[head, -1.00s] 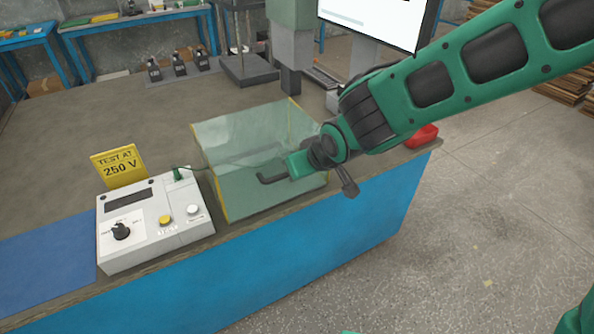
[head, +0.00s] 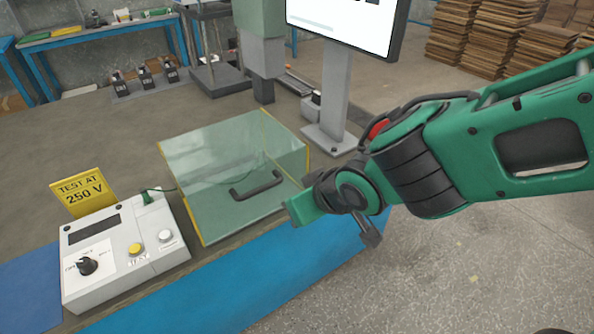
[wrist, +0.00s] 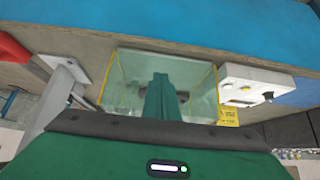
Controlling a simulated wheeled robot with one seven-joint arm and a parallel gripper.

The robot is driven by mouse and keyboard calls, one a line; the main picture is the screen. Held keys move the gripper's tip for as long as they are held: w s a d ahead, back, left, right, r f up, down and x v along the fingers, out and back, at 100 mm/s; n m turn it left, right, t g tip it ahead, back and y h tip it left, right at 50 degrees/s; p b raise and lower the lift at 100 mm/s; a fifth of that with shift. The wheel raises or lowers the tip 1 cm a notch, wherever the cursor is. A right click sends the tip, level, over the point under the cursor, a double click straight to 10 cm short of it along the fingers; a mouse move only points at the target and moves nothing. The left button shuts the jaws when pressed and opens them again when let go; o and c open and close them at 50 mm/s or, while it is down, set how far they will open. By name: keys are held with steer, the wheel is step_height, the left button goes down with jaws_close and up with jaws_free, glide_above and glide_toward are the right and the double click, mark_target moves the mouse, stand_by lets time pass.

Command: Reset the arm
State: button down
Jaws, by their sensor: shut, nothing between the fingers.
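My gripper (head: 296,208) is shut and empty. It hangs in front of the clear box, just right of its handle and apart from it, as far as I can tell. In the wrist view my closed green fingers (wrist: 158,97) stand over the middle of the picture and hide part of the box. The clear, yellow-edged box (head: 222,150) sits on the bench with its black handle (head: 257,186) on the near side. It also shows in the wrist view (wrist: 130,75).
A white tester (head: 120,245) with a knob and buttons stands left of the box, by a yellow "TEST AT 250 V" sign (head: 83,192). A monitor (head: 345,25) on a stand (head: 338,100) is behind. A red object (head: 376,129) is partly hidden by my arm. Open floor lies right.

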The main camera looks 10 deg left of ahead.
steer(key=w+d+r+m+g+h, duration=0.1)
steer(key=w+d+m+h, duration=0.15)
steer(key=d, duration=1.05)
steer(key=w+d+m+h, duration=0.2)
steer(key=d+m+h, duration=0.15)
steer(key=d, duration=1.05)
steer(key=s+d+r+m+g, duration=0.1)
steer(key=s+d+m, duration=0.3)
steer(key=s+d, duration=0.5)
steer(key=s+d+r+m+g+y, duration=0.1)
steer(key=s+d+m+g, duration=0.2)
steer(key=s+d, duration=0.6)
steer(key=shift+s+d+r+m+g, duration=0.25)
steer(key=shift+d+m+g, duration=0.2)
steer(key=shift+m, duration=0.45)
steer(key=shift+w, duration=0.1)
